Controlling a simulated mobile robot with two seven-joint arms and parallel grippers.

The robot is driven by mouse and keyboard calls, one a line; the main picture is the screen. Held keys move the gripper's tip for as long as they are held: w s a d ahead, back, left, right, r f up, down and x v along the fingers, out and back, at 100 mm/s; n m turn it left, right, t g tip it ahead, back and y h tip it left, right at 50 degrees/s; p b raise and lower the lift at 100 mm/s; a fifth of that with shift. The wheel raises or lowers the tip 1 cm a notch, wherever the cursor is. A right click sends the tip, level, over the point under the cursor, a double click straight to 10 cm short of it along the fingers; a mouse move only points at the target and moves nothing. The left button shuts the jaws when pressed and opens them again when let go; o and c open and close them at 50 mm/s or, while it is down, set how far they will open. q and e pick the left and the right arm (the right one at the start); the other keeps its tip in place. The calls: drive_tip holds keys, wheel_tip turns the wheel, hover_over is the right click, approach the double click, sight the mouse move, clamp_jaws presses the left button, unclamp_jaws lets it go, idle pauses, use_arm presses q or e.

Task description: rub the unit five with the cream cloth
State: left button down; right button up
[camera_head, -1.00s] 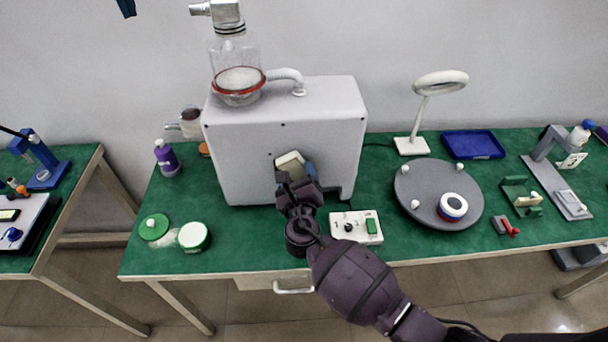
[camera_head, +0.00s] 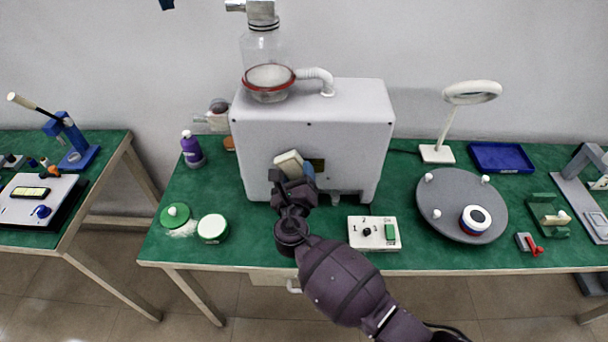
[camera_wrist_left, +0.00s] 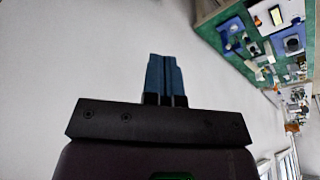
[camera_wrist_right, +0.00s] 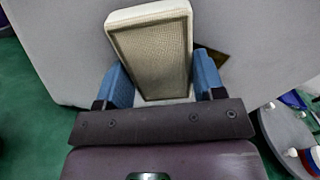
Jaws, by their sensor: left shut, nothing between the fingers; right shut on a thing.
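The large pale grey unit (camera_head: 310,135) stands on the green bench, with a glass jar (camera_head: 266,52) on its top. No number is readable on it, so I cannot confirm it is unit five. The cream cloth (camera_head: 288,163) looks like a thick pad; it also shows in the right wrist view (camera_wrist_right: 150,52). My right gripper (camera_head: 297,178) is shut on it and holds it at the unit's front face; exact contact is unclear. A dark brassy plate (camera_head: 318,165) shows just right of the pad. My left gripper (camera_wrist_left: 163,75) is shut and empty, up by the wall.
A small white switch box (camera_head: 374,233) stands in front of the unit. A grey round turntable (camera_head: 450,195), white lamp (camera_head: 470,95) and blue tray (camera_head: 500,157) are right.

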drive_tip(key=shift+a, duration=0.15)
drive_tip(key=shift+s+f, duration=0.1)
drive_tip(key=shift+s, duration=0.45)
drive_tip(key=s, duration=0.5)
idle(0.3)
use_arm(q)
drive_tip(key=shift+r+p, duration=1.15)
drive_tip(key=shift+r, duration=1.8)
use_arm(e)
drive_tip(key=shift+r, duration=1.05)
use_arm(q)
drive_tip(key=shift+r, duration=0.15)
